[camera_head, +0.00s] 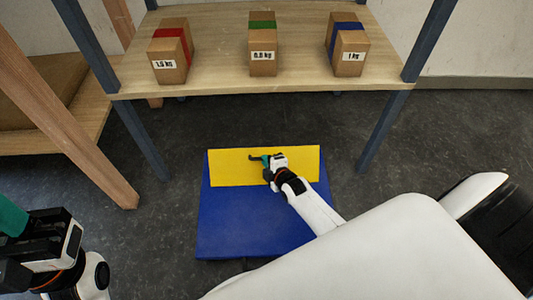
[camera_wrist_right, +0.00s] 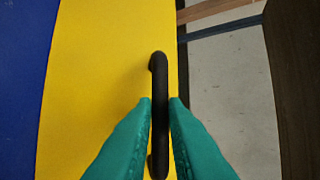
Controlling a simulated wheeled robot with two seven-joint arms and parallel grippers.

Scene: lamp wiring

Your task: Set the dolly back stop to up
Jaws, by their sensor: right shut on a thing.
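The dolly has a blue deck (camera_head: 235,225) on the floor below the shelf. Its yellow back stop (camera_head: 235,168) is a flat panel at the deck's far end; its exact tilt is hard to tell. In the right wrist view the yellow panel (camera_wrist_right: 95,90) carries a black bar handle (camera_wrist_right: 160,75). My right gripper (camera_head: 263,159) is at the panel, with its teal fingers (camera_wrist_right: 160,105) on both sides of the handle, shut on it. My left gripper (camera_head: 12,217) is at the lower left, away from the dolly; its fingertips are partly cut off by the frame.
A wooden shelf (camera_head: 215,82) on blue-grey posts stands behind the dolly. It bears boxes with a red band (camera_head: 170,52), a green band (camera_head: 262,45) and a blue band (camera_head: 346,48). A wooden bench (camera_head: 40,125) is at the left. Dark floor is clear beside the deck.

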